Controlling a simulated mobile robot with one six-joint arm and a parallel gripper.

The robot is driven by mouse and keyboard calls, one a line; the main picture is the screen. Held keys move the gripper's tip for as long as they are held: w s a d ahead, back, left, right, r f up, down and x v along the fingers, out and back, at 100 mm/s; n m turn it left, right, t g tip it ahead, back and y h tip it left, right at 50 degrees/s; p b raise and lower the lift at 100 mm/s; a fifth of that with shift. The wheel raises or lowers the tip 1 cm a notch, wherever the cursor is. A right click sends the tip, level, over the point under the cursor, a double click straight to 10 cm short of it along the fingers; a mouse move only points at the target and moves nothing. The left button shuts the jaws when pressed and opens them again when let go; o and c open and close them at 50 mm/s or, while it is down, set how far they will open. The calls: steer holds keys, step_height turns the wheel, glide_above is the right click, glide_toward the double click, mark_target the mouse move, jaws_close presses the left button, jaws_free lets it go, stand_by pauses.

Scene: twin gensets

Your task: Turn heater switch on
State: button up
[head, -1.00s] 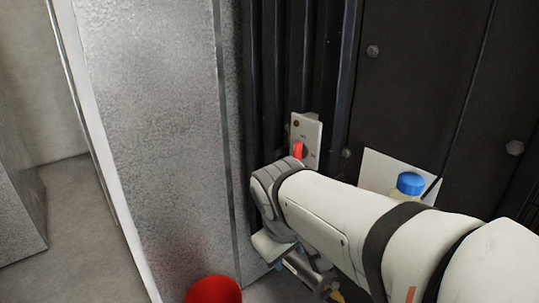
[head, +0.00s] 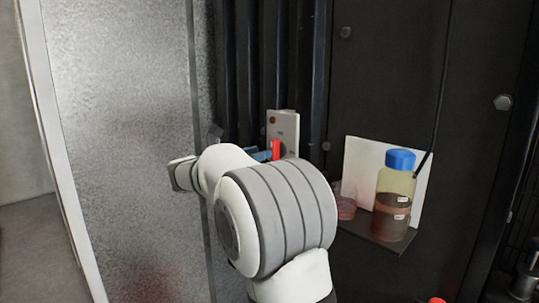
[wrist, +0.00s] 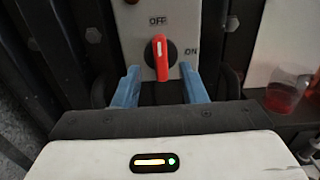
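The heater switch (wrist: 160,57) is a red rotary handle on a black round base, set on a pale plate (wrist: 180,20) marked OFF at the top and ON at the right. The red handle stands upright, its top toward OFF. In the head view the plate (head: 283,128) and red handle (head: 275,150) show beyond my arm, which partly hides them. My gripper (wrist: 160,78) is open, its two blue fingers on either side of the handle's lower part, with gaps between. Whether the fingers reach as deep as the handle is unclear.
A blue-capped bottle (head: 395,195) with dark liquid stands on a small shelf (head: 375,233) to the right, beside a reddish cup (head: 345,203). Dark ribbed panels surround the switch. A grey speckled metal panel (head: 125,130) stands at the left.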

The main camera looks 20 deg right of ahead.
mark_target(271, 149)
steer(key=x, duration=0.5)
steer(key=shift+d, duration=0.2)
jaws_close()
